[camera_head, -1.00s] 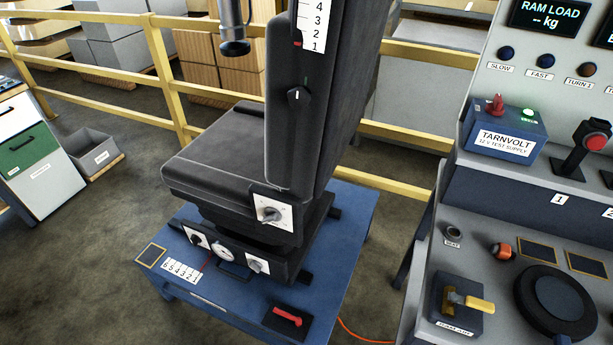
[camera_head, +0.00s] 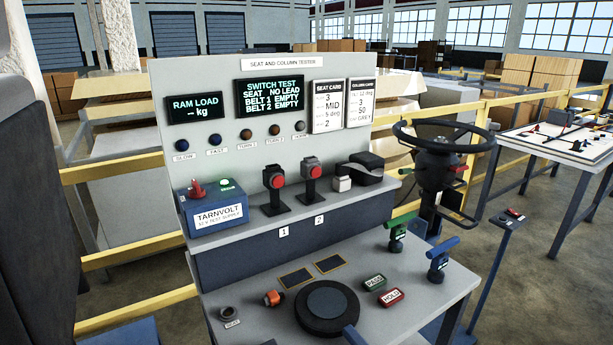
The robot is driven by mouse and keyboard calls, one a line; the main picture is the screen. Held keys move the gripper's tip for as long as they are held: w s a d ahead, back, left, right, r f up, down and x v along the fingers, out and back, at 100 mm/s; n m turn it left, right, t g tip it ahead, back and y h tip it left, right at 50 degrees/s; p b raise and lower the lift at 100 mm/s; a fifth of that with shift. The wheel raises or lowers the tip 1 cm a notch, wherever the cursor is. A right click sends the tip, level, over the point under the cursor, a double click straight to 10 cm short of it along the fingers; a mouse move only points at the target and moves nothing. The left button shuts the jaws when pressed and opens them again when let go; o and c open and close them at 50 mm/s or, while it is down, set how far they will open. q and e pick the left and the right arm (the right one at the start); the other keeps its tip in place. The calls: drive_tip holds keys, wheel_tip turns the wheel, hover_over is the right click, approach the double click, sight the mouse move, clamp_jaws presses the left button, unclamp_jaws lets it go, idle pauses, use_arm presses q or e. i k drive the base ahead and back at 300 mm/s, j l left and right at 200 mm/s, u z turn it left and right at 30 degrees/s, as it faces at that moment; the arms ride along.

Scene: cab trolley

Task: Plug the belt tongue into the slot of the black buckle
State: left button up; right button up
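Two upright buckles with round red buttons stand on dark stalks on the tester's ledge. The black buckle (camera_head: 271,170) is at the left, above label 1. A greyer buckle (camera_head: 311,162) is just to its right, above label 2. Their slots are too small to make out. The tester screen (camera_head: 269,96) reads BELT 1 EMPTY and BELT 2 EMPTY. I cannot pick out the belt tongue for certain. A black rounded unit with a pale block (camera_head: 360,168) sits right of the buckles. Neither of my grippers is in view.
The grey bench (camera_head: 255,322) carries a round black pad (camera_head: 325,307), PASS (camera_head: 375,282) and HOLD (camera_head: 391,297) buttons. A blue TARNVOLT supply (camera_head: 215,212) stands left of the buckles. A steering wheel (camera_head: 450,145) rises at the right. The dark seat (camera_head: 35,200) edges the left.

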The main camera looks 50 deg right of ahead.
sight(340, 170)
drive_tip(key=z, duration=1.9)
